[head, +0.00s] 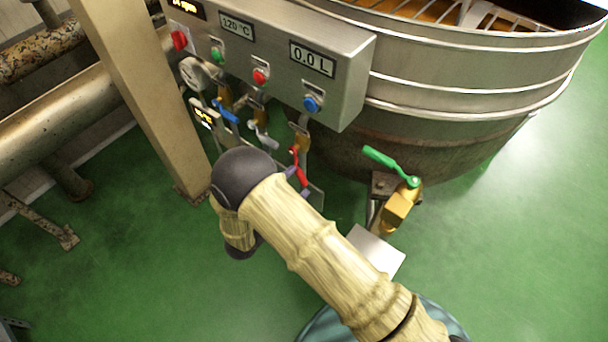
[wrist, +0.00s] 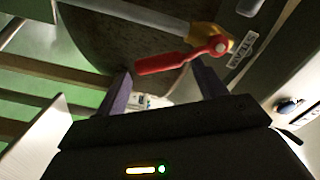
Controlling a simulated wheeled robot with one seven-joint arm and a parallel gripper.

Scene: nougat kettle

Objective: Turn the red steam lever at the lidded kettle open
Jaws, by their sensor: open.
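The red lever (head: 299,168) sits on a valve below the control box, left of the large round kettle (head: 450,95). In the wrist view the red lever (wrist: 165,63) lies crosswise, its pivot on a brass valve body (wrist: 230,36). My gripper (wrist: 162,78) is open and empty, with its two purple fingertips close to the lever, one toward each end of it. I cannot tell whether the lever is between the fingers in depth. In the head view my arm hides most of the gripper and part of the valve.
The steel control box (head: 285,55) with buttons and displays overhangs the valves. A blue lever (head: 224,112) and a grey lever (head: 262,136) are left of the red one. A green-handled valve (head: 392,166) stands right. A beige post (head: 140,85) is left. Green floor is clear at right.

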